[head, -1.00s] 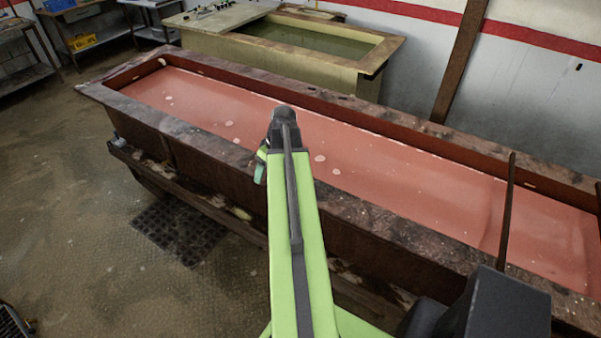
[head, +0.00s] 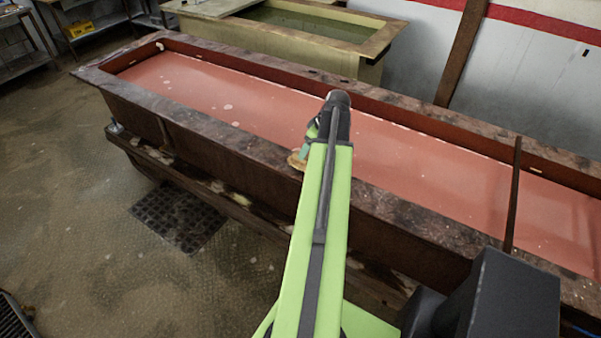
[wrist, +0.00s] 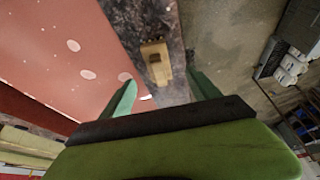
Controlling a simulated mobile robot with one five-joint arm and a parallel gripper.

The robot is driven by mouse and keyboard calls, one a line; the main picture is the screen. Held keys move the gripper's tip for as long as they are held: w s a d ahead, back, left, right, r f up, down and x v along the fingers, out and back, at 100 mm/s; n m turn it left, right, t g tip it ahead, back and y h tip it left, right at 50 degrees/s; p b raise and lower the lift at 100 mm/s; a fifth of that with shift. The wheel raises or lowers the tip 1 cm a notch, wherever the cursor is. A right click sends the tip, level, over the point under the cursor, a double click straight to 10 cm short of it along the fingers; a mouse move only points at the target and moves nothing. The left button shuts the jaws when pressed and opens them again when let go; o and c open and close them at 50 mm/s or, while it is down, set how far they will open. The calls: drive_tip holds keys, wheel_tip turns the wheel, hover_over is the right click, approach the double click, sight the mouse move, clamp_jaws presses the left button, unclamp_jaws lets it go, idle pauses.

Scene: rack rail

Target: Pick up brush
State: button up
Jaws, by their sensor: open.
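The brush (wrist: 156,62) appears as a tan wooden block lying on the dark stained rim of the long trough. In the wrist view it is beyond my fingertips and roughly between their lines. In the head view a tan part of the brush (head: 296,161) shows on the near rim, just left of and below my gripper (head: 308,146), which partly covers it. I see no contact with the brush.
The trough (head: 228,135) holds reddish liquid with pale spots, beside the brush. A pale tank (head: 345,70) is behind. A dark floor grate (head: 180,217) lies on open floor at left.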

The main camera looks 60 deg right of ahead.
sight(306, 158)
drive_tip(key=b+x, duration=0.2)
drive_tip(key=x, duration=0.2)
drive_tip(key=shift+s, duration=0.2)
drive_tip(key=shift+w+r, duration=0.1)
drive_tip(key=shift+w, duration=0.05)
drive_tip(key=b+x, duration=0.4)
drive_tip(key=x, duration=0.1)
drive_tip(key=shift+w+d+b, duration=0.2)
drive_tip(key=shift+w+b, duration=0.1)
drive_tip(key=shift+w, duration=0.05)
drive_tip(key=shift+r, duration=0.1)
clamp_jaws()
wheel_tip(306, 158, up, 5)
drive_tip(key=p, duration=0.5)
drive_tip(key=s+d+r+p, duration=0.6)
drive_tip(key=s, duration=0.4)
